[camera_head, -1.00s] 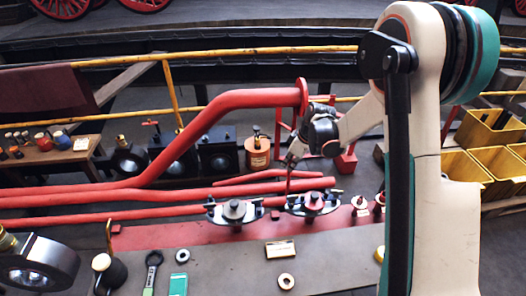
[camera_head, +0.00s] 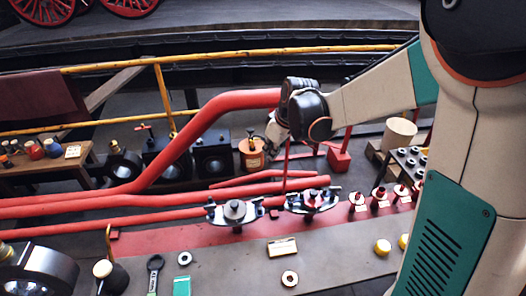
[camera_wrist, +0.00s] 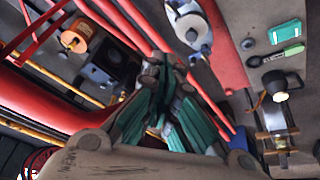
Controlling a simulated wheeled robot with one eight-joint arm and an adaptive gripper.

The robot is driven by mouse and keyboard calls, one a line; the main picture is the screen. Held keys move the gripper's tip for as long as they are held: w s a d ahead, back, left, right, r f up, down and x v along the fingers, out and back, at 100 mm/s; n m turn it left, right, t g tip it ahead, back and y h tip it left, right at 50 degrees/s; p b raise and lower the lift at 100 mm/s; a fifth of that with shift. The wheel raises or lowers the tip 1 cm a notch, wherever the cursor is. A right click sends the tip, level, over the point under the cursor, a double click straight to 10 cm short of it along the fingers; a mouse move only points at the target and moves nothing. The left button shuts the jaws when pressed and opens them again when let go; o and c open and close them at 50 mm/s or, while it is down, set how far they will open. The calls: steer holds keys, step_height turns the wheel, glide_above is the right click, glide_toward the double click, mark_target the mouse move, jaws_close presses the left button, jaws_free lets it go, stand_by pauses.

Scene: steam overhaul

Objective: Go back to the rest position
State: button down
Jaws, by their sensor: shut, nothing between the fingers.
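My gripper (camera_head: 272,142) hangs in the air in front of the thick red pipe (camera_head: 205,115), below the dark wrist joint, and is small and partly hidden in the head view. In the wrist view my gripper (camera_wrist: 172,65) has its green-sided fingers drawn together with nothing held. My arm is folded, with its pale links filling the right side of the head view.
Two clamp-like fittings (camera_head: 234,212) (camera_head: 312,200) stand on the red strip of the bench (camera_head: 225,262). A yellow rail (camera_head: 230,54) runs behind. An orange canister (camera_head: 251,153) stands beyond the pipes.

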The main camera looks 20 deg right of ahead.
steer(key=s+r+m+t+h, duration=0.1)
steer(key=s+r+m, duration=0.2)
steer(key=s, duration=0.9)
steer(key=s+r+m+t+h, duration=0.1)
steer(key=s+r+m, duration=0.3)
steer(key=s, duration=0.9)
step_height(320, 180, up, 2)
steer(key=shift+r+t, duration=0.2)
steer(key=shift+t, duration=0.5)
